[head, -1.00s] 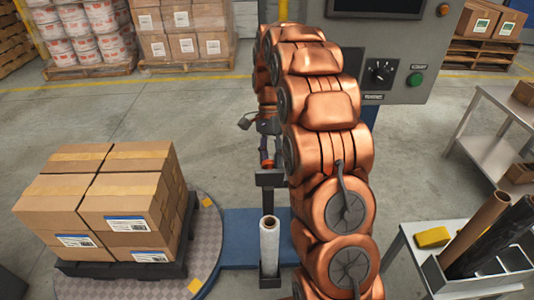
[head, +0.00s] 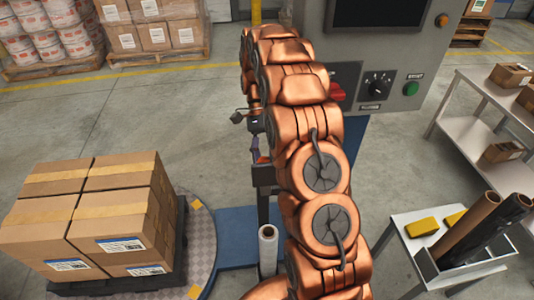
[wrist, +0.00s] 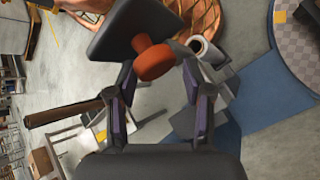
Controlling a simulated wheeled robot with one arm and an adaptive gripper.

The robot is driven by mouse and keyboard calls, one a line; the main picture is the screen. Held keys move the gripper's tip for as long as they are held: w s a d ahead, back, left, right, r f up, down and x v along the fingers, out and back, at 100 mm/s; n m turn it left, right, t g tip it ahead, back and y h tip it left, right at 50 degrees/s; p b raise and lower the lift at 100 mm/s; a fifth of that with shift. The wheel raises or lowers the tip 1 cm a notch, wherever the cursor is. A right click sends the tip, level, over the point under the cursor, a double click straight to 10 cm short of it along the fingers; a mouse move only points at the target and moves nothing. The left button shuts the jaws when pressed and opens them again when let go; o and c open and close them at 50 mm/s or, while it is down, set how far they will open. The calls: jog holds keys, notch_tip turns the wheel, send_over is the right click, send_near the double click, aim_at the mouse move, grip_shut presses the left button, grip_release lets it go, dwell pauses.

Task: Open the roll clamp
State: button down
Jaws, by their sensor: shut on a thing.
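The roll clamp shows in the wrist view as an orange-red knob (wrist: 155,60) on a dark plate (wrist: 125,25). My gripper (wrist: 157,72) has its two purple-padded fingers on either side of the knob, shut on it. In the head view the clamp's dark block (head: 264,176) stands on a post above the white film roll (head: 268,250), with a bit of orange at my gripper (head: 257,148). My copper arm hides part of this area. The film roll also shows in the wrist view (wrist: 205,52).
A grey control panel (head: 400,60) with a dial and green button stands behind my arm. Stacked cartons (head: 90,215) sit on a turntable at left. A side table (head: 405,235) with yellow blocks and tubes stands at right. Open floor lies behind the cartons.

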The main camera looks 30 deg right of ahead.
jog(key=shift+w+a+f, duration=0.25)
jog(key=shift+w+f, duration=0.05)
jog(key=shift+f, duration=0.05)
jog(key=c, duration=0.6)
grip_release()
jog(key=shift+w, duration=0.1)
jog(key=shift+c, duration=0.2)
jog(key=shift+r, duration=0.1)
jog(key=shift+s+d+r, duration=0.1)
jog(key=shift+s, duration=0.1)
